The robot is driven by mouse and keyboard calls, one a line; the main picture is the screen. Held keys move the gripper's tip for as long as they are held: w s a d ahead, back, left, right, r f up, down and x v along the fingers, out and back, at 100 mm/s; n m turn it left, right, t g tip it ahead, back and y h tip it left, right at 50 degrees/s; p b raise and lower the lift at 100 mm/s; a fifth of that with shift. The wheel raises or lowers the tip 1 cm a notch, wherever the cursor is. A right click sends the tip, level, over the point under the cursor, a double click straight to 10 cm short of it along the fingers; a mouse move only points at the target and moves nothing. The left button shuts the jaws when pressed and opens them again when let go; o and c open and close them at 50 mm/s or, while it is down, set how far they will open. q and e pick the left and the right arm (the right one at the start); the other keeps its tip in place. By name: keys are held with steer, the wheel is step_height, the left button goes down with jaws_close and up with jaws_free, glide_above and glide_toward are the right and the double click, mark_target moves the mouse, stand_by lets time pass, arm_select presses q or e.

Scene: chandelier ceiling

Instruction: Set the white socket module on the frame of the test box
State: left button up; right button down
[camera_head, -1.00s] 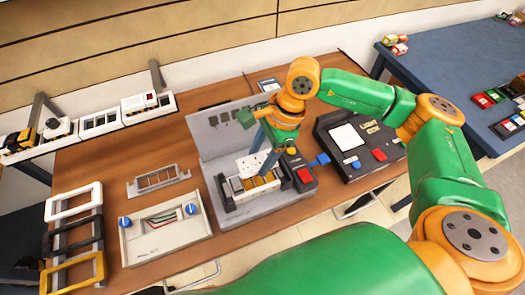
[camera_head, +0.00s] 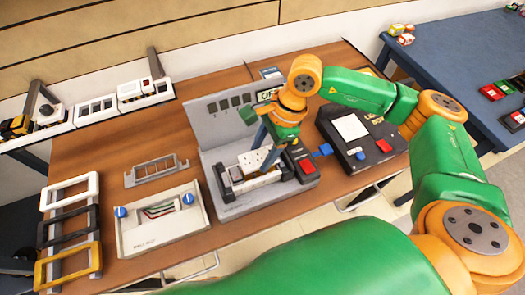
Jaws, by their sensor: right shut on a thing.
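The grey test box (camera_head: 226,130) stands in the middle of the table, with an upright back panel and a low frame (camera_head: 228,186) at its front. My right gripper (camera_head: 264,160) reaches down over the frame with its fingers shut on the white socket module (camera_head: 252,162). The module is at the top of the frame and covers most of its middle. My fingers hide part of it, so I cannot tell whether it is fully seated. My left gripper is not in view.
A black box (camera_head: 375,148) with red and blue buttons stands to the right. A box with blue knobs (camera_head: 160,222) and a loose grey frame (camera_head: 156,172) lie to the left. Coloured frames (camera_head: 70,225) stand at the far left. Modules sit on a rail (camera_head: 95,110) behind.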

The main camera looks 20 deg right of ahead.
stand_by(0.4)
steer(key=shift+b, duration=0.4)
steer(key=shift+f+b, duration=0.75)
steer(key=shift+b, duration=0.1)
steer(key=shift+f, duration=0.1)
steer(key=shift+f+b, duration=0.55)
steer(key=shift+b, duration=0.25)
